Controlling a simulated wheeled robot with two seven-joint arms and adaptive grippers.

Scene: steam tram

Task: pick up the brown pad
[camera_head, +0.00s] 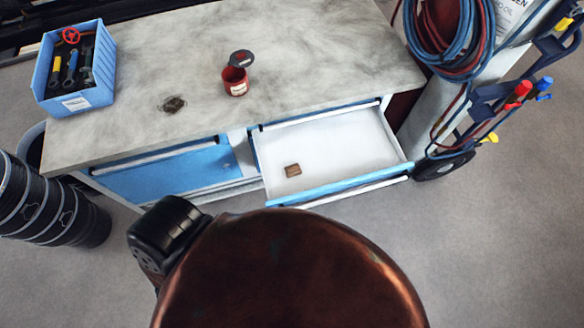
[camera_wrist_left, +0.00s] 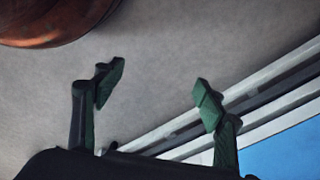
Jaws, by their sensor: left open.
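The brown pad (camera_head: 292,170) is a small brown block lying on the white floor of the open drawer (camera_head: 345,140), near the drawer's front left in the head view. My left gripper (camera_wrist_left: 158,90) shows in the left wrist view with its two green fingers apart and nothing between them. Grey floor and the edge of blue and white furniture lie behind the fingers. The pad is not seen in that view. In the head view, a black part of my arm is near the drawer's front left, and the fingers are hidden. My right gripper is not in view.
The worktop (camera_head: 320,50) above the drawer carries a red tin (camera_head: 236,82), a dark patch or flat piece (camera_head: 173,104) and a blue bin (camera_head: 75,68) of tools. A hand truck (camera_head: 470,120) with hoses stands right. Black drums (camera_head: 50,205) stand left.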

